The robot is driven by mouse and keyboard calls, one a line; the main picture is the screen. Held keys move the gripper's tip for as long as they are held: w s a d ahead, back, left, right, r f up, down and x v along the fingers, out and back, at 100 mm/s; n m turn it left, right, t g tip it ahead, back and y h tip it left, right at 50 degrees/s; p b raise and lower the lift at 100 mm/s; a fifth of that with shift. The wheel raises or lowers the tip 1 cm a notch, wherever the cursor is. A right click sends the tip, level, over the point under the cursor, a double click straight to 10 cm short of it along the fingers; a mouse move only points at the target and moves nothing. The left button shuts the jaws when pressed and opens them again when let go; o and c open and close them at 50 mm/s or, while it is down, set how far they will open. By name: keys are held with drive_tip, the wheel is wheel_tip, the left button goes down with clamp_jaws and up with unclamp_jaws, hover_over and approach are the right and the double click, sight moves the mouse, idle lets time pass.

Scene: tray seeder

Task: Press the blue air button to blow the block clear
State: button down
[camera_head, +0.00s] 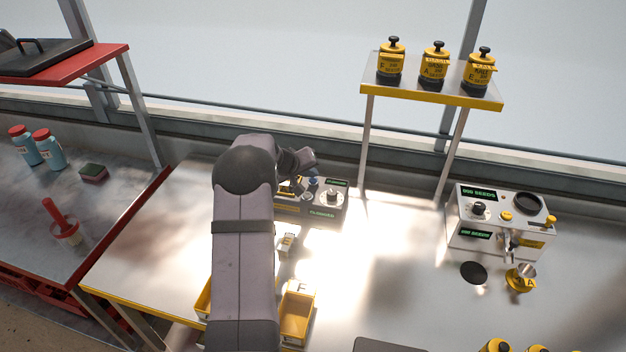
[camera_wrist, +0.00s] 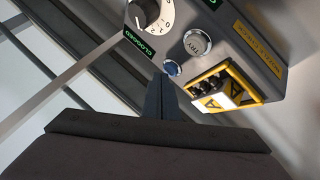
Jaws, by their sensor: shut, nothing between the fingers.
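The control box (camera_head: 322,210) stands at the back of the bench, partly hidden behind my arm. In the wrist view, its grey face (camera_wrist: 268,62) carries a small blue button (camera_wrist: 172,68), a larger silver button (camera_wrist: 197,43) and a dial (camera_wrist: 150,14). A green display (camera_wrist: 140,43) reads CLOGGED. My gripper (camera_wrist: 163,82) is shut and empty, its tips close beside the blue button; I cannot tell whether they touch it. A yellow-framed holder (camera_wrist: 245,88) marked A sits beside the buttons, with dark and white parts inside. I cannot make out a separate block.
Yellow bins (camera_head: 296,318) stand at the front of the bench near my arm. A seed counter (camera_head: 500,222) and a yellow cup (camera_head: 520,278) stand at the right. A raised shelf (camera_head: 432,94) holds yellow jars. The bench between box and counter is clear.

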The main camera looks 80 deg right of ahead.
sight(311, 184)
drive_tip(key=shift+f+b, duration=0.5)
drive_tip(key=shift+b, duration=0.1)
idle(0.8)
drive_tip(key=shift+r, duration=0.15)
drive_tip(key=shift+r+p, duration=0.4)
drive_tip(key=shift+r, duration=0.4)
wheel_tip(311, 184, up, 5)
drive_tip(key=p, duration=0.3)
idle(0.4)
idle(0.6)
